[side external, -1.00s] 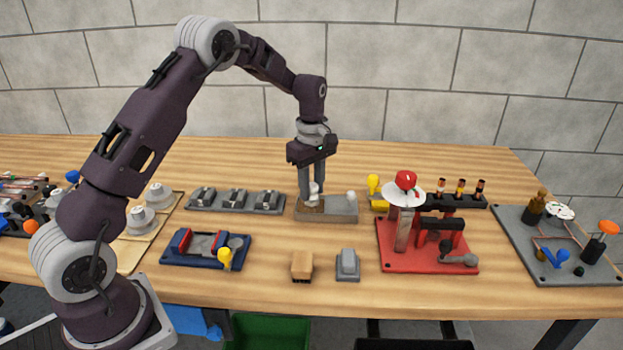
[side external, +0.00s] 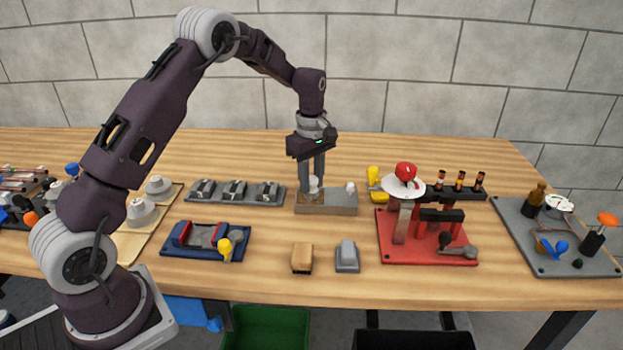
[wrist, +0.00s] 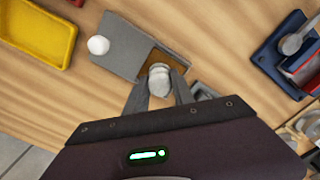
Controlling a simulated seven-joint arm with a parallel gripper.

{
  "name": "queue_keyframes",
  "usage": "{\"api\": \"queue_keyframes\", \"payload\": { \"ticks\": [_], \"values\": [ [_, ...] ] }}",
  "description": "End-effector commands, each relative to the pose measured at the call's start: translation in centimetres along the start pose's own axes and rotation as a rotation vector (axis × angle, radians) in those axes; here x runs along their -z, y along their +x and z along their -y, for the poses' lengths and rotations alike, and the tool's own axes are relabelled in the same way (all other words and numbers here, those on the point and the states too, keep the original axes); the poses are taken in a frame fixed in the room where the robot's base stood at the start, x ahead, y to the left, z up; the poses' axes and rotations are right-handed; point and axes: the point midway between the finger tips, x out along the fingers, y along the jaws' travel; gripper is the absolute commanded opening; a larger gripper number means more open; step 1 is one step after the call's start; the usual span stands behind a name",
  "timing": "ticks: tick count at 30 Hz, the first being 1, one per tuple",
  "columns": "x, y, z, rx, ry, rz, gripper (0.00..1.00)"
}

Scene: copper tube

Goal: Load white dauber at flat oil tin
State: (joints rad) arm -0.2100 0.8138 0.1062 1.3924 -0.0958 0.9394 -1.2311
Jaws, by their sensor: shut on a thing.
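My gripper (side external: 313,189) points down and is shut on a white dauber (wrist: 160,76), whose rounded end shows between the fingertips in the wrist view. The dauber also shows as a small white shape between the fingers in the side view (side external: 314,183). The flat oil tin (wrist: 118,42) is a grey block with a brown, oily-looking recess at one end; it stands on the table in the side view (side external: 338,204). The dauber is at this recess. The fingers partly hide it, and I cannot tell whether it touches the surface.
A white ball-shaped knob (side external: 350,187) stands at the tin's other end. A grey rack (side external: 235,192) is left of the tin, and a red fixture with a white disc (side external: 425,240) right. A blue fixture (side external: 205,241) and two small blocks (side external: 302,258) are in front. A yellow tray (wrist: 38,32) is nearby.

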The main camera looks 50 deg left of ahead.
Motion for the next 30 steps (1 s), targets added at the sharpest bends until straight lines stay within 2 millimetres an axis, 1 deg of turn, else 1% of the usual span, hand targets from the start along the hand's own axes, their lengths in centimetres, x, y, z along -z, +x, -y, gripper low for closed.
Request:
{"api": "queue_keyframes", "payload": {
  "ticks": [16,30],
  "values": [
    [-0.01,0.66,0.02,0.001,0.0,0.0,0.0],
    [0.04,0.79,0.03,0.001,0.0,-0.001,0.0]
  ]
}}
